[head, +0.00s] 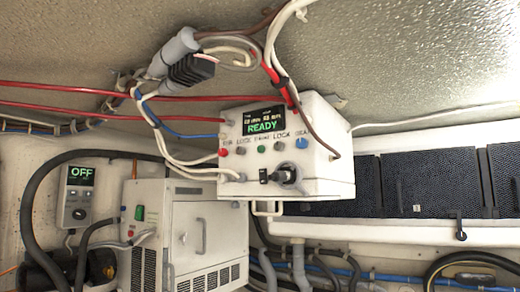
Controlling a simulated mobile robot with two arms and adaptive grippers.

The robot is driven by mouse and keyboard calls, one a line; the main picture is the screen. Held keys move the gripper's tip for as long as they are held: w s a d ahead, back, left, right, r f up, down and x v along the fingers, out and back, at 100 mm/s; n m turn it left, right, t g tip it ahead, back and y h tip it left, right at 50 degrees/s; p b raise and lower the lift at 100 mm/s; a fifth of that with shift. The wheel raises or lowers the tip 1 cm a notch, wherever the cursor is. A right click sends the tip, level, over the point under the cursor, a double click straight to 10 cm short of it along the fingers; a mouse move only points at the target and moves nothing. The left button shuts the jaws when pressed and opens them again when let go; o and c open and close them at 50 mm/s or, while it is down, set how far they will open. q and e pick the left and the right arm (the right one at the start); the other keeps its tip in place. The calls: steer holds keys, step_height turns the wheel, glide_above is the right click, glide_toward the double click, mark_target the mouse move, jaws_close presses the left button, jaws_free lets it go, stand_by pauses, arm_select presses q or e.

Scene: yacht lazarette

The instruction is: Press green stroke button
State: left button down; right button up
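A white control box (328,160) hangs under the ceiling at the middle of the head view. Its dark display (263,121) reads READY in green. Below the display is a row of small buttons under printed labels. The green button (261,149) is in the middle of the row. A red button (222,153) is at the left end and a blue button (302,143) at the right end. Dark grey ones sit between. The small labels are hard to read. Nothing covers the green button. Neither of my grippers is in view.
Cables and a grey connector (174,52) hang across the box's upper left. A black knob (286,174) juts from its lower front. Below left are a white cabinet (205,228) with another green switch (139,212) and a grey unit (77,196) reading OFF.

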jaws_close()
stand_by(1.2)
